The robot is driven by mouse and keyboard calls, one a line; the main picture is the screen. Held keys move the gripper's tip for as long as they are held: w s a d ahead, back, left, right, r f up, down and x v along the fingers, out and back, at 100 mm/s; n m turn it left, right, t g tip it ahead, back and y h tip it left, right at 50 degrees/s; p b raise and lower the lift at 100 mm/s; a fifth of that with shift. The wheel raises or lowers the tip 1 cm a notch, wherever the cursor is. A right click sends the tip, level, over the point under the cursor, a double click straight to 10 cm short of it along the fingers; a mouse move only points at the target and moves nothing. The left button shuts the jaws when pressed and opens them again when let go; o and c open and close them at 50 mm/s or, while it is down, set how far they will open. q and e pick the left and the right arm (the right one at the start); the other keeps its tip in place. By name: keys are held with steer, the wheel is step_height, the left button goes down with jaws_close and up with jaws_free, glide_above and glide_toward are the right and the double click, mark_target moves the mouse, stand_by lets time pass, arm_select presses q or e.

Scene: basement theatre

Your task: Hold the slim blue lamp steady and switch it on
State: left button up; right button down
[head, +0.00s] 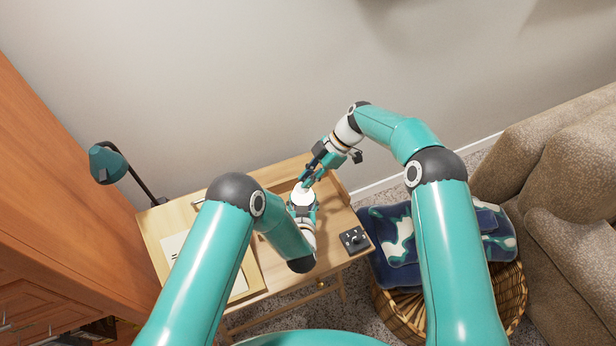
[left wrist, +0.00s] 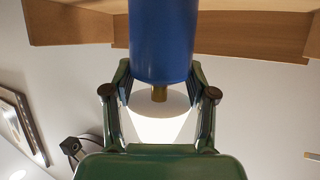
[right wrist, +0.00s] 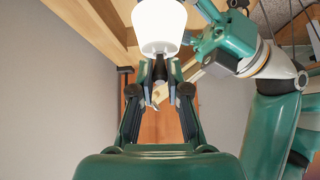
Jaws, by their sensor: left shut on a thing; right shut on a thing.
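The slim blue lamp stands on the wooden desk (head: 276,190). Its blue body (left wrist: 160,38) and brass neck (left wrist: 159,93) show in the left wrist view. Its shade (head: 303,196) looks bright white, also in the right wrist view (right wrist: 159,24). My left gripper (left wrist: 160,70) is shut around the blue body just under the shade. My right gripper (head: 309,178) is at the narrow top of the shade. In the right wrist view its fingertips (right wrist: 160,70) are shut on a small part there, mostly hidden between them.
A dark box with knobs (head: 354,240) sits at the desk's right corner. A teal desk lamp (head: 107,163) and papers (head: 174,246) are at the left. A wicker basket with a blue blanket (head: 392,240) and a brown sofa (head: 560,170) stand to the right.

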steer(key=c, duration=1.1)
jaws_free()
steer(key=shift+r, duration=0.1)
steer(key=v, duration=1.1)
steer(key=shift+w+d+r, duration=0.15)
steer(key=shift+d+r, duration=0.1)
arm_select(q)
steer(key=o, duration=1.5)
steer(key=shift+c, duration=0.2)
steer(key=shift+s, duration=0.1)
